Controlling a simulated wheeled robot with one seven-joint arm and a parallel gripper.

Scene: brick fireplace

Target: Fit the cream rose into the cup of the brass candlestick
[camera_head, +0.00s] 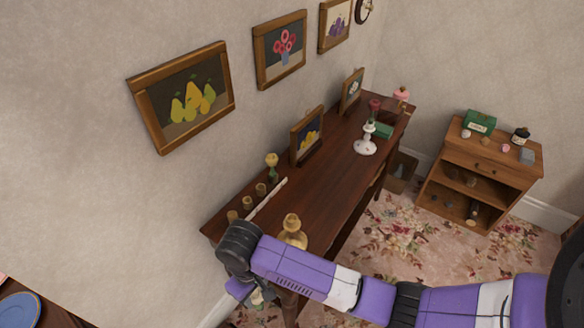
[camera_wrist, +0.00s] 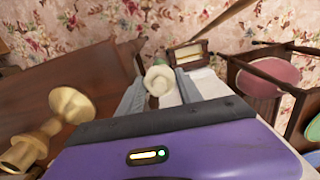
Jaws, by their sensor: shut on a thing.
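My gripper (camera_wrist: 160,88) is shut on the cream rose (camera_wrist: 159,79). The pale bloom sits between the two grey fingers, with a bit of green by it. In the head view my gripper (camera_head: 255,294) hangs at the front left, and the rose is mostly hidden by my wrist. The brass candlestick (camera_head: 292,232) stands near the front edge of the dark wooden table, just right of and beyond my gripper, partly covered by my arm. In the wrist view the brass candlestick (camera_wrist: 68,108) is at left, apart from the rose. I cannot see into its cup.
The long table (camera_head: 325,180) holds a white candlestick (camera_head: 365,143) with a red flower, a green-stemmed holder (camera_head: 272,165), several small brass cups, a white stick (camera_head: 266,198) and framed pictures. A small cabinet (camera_head: 480,175) stands right. A chair with a pink seat (camera_wrist: 268,76) shows in the wrist view.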

